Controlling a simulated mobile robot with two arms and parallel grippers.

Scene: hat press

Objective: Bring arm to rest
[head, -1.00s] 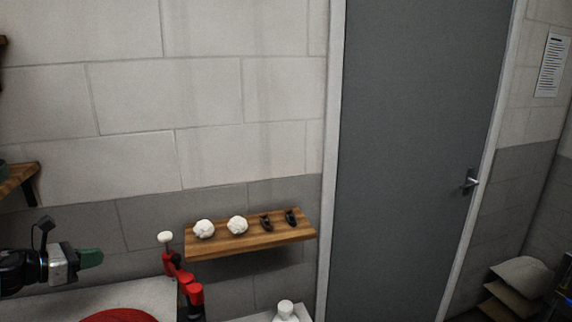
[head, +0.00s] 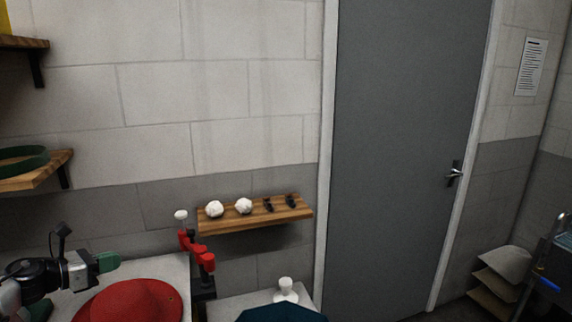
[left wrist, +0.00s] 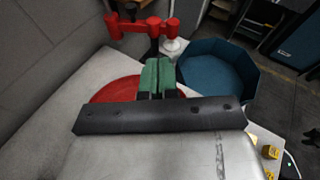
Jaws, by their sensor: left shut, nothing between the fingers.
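In the left wrist view the green fingers (left wrist: 157,77) point away over a red hat (left wrist: 115,90). The red hat (head: 130,302) lies on the light table (head: 172,266), below and in front of the gripper in the head view, apart from it. My right gripper is not in view.
A red press-like device (head: 197,250) stands at the table's right end. A blue faceted bin (left wrist: 215,70) and a white knobbed object (head: 286,288) are beside it. A wall shelf (head: 255,222) holds white balls and dark small items. A grey door (head: 400,150) is right.

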